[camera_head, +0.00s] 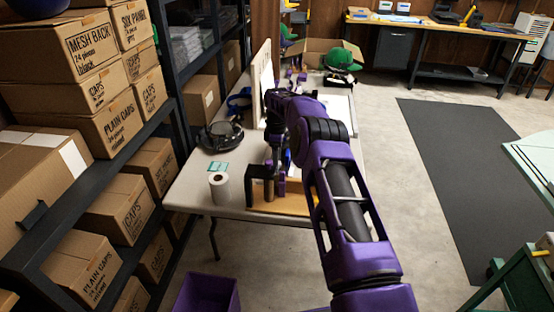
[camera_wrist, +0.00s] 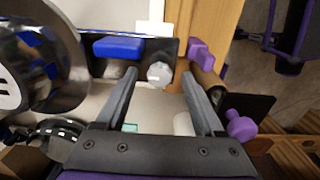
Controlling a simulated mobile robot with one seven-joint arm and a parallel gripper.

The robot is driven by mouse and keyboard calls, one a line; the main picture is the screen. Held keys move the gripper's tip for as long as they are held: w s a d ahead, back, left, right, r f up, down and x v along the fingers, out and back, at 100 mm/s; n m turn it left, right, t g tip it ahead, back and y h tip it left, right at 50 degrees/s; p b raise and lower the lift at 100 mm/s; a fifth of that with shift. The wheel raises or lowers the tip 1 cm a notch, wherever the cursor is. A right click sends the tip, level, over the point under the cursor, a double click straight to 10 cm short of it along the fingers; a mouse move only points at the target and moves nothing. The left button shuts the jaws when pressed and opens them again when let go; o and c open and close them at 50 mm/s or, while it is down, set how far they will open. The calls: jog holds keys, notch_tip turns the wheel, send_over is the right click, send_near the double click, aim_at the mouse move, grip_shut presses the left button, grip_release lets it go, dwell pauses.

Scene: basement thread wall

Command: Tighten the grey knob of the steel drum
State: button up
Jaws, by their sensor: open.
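The grey knob (camera_wrist: 159,74) shows in the wrist view as a small light round piece at a dark plate, beside a blue bar (camera_wrist: 118,47). My gripper (camera_wrist: 160,79) is open, with one finger to each side of the knob as seen from the wrist. I cannot tell whether the fingertips reach it. A large shiny round metal body, likely the steel drum (camera_wrist: 62,62), fills the left of that view. In the head view my purple arm covers the work spot on the table, so I cannot make out the knob or drum there.
The pale table (camera_head: 190,189) bears a white roll (camera_head: 219,187), teal cards (camera_head: 217,166), a black item (camera_head: 220,135) and a green cap (camera_head: 342,57). Shelves with cartons (camera_head: 122,125) stand close on the left. Purple knobbed parts (camera_wrist: 241,126) lie right of my fingers.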

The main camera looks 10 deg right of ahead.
grip_shut()
jog(key=shift+m, duration=0.3)
jog(key=m+b, duration=0.1)
jog(key=m, duration=0.2)
jog(key=shift+m, duration=0.4)
jog(key=m, duration=0.4)
jog(key=shift+b, duration=0.3)
jog(key=m, duration=0.5)
jog(key=shift+m, duration=1.9)
